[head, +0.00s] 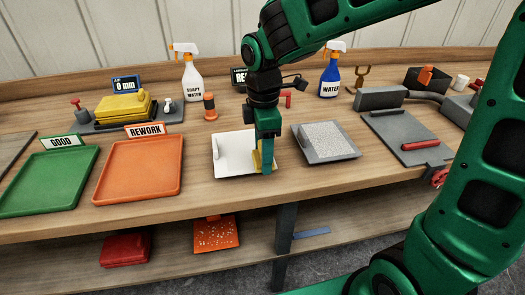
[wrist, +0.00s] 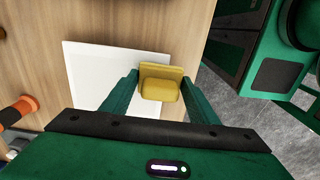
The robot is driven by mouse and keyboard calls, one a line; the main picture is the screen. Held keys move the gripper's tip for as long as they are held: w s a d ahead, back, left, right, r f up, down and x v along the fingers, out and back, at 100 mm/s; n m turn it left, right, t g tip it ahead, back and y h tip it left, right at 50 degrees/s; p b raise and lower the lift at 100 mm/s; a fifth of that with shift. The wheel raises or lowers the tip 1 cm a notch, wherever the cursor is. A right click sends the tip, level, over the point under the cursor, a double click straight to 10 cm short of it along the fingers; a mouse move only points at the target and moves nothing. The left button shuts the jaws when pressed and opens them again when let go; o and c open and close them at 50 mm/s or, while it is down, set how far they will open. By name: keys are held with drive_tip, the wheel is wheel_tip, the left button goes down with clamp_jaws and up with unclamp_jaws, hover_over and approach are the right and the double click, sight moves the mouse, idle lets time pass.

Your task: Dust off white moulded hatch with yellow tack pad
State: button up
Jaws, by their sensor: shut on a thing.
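The white moulded hatch (head: 231,155) lies flat on the wooden bench in the middle of the head view. It also shows in the wrist view (wrist: 90,68), left of and beneath my gripper. My gripper (head: 264,160) points down over the hatch's right side. It is shut on the yellow tack pad (wrist: 160,82), which sits between the two green fingers. In the head view the pad (head: 256,162) is mostly hidden by the fingers. The pad is at the hatch's right edge; I cannot tell whether it touches the surface.
A grey speckled panel (head: 325,141) lies just right of the hatch. An orange REWORK tray (head: 138,170) and a green GOOD tray (head: 48,182) are to the left. Spray bottles (head: 192,80) stand behind. The bench's front edge is close to the hatch.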

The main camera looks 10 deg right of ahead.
sight(234, 170)
drive_tip(key=shift+f, duration=0.75)
idle(0.7)
drive_tip(key=shift+w+d, duration=0.15)
drive_tip(key=shift+w, duration=3.85)
drive_tip(key=shift+w+d, duration=0.1)
drive_tip(key=shift+w, duration=3.9)
drive_tip(key=shift+a, duration=1.85)
drive_tip(key=shift+s+a, duration=0.15)
drive_tip(key=shift+s, duration=5.25)
drive_tip(key=shift+s+a+f, duration=0.1)
drive_tip(key=shift+s, duration=2.65)
drive_tip(key=shift+a, duration=1.85)
drive_tip(key=shift+w+a, duration=0.1)
drive_tip(key=shift+w, duration=0.3)
